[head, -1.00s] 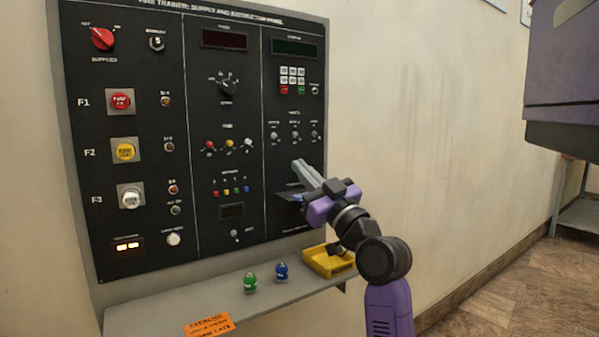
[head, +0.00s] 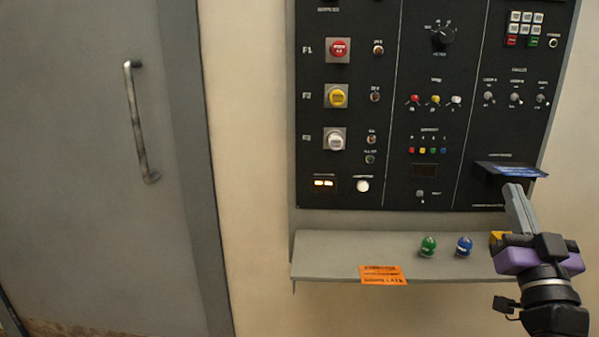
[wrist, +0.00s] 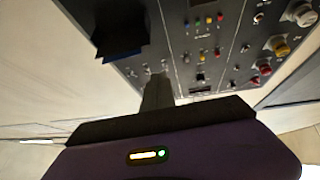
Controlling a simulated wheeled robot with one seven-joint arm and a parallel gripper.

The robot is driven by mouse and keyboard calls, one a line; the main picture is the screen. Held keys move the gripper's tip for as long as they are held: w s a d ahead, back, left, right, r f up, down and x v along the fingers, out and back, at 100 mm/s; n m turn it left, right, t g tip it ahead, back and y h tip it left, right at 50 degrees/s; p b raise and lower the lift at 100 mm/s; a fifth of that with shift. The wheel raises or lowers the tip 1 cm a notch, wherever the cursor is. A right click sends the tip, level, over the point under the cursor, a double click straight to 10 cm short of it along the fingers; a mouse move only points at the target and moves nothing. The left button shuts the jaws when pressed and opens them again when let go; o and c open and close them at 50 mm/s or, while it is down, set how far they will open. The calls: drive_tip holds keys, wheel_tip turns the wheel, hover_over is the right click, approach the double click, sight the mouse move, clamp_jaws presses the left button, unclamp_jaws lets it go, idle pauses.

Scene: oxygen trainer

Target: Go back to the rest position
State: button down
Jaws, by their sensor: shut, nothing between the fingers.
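My gripper (head: 519,208) is at the right of the head view, in front of the lower right part of the black control panel (head: 375,111). Its fingers are shut together with nothing between them. The fingertips are near a dark slot unit with a blue card (head: 520,172) on it; I cannot tell whether they touch. In the wrist view, the shut fingers (wrist: 157,92) point toward the panel. The dark slot unit (wrist: 120,30) shows there at upper left, apart from the fingers in the picture.
A grey shelf (head: 330,256) below the panel holds a green knob (head: 428,246), a blue knob (head: 464,246) and an orange label (head: 383,274). A grey door (head: 70,180) with a handle (head: 136,122) stands at left.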

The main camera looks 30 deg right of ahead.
drive_tip(key=s+a+f+n+y, duration=0.2)
drive_tip(key=a+f+y, duration=0.1)
drive_tip(key=a+f, duration=0.7)
drive_tip(key=s+a+f+n+y, duration=0.1)
drive_tip(key=s+a+f+y, duration=0.25)
drive_tip(key=a+f, duration=0.6)
drive_tip(key=s+a+f+n+g+y, duration=0.45)
drive_tip(key=s+a+f+y, duration=0.55)
drive_tip(key=s+a, duration=0.5)
wheel_tip(320, 180, up, 20)
drive_tip(key=n+h+p, duration=0.1)
drive_tip(key=p, duration=1.9)
drive_tip(key=shift+s+a+f+p, duration=0.2)
drive_tip(key=shift+s+p, duration=0.1)
drive_tip(key=c, duration=2.2)
unclamp_jaws()
drive_tip(key=shift+t, duration=0.25)
